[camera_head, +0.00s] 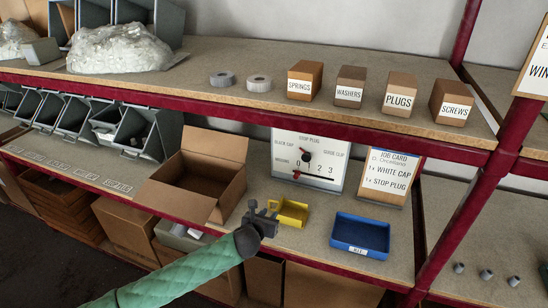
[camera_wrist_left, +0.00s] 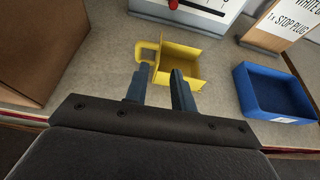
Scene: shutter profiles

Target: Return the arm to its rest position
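My left arm (camera_head: 190,268) in a green sleeve reaches in from the bottom left. My left gripper (camera_head: 264,212) is over the front of the middle shelf, between the open cardboard box and the yellow bin (camera_head: 292,212). Whether the fingers touch the bin cannot be told. My right gripper is not in view.
A blue tray (camera_head: 360,238), seemingly empty, sits right of the yellow bin. The open cardboard box (camera_head: 205,178) stands left of the gripper. A dial panel (camera_head: 309,160) and a job card (camera_head: 390,176) stand behind. Upper shelf (camera_head: 215,95) and red post (camera_head: 462,215) bound the space.

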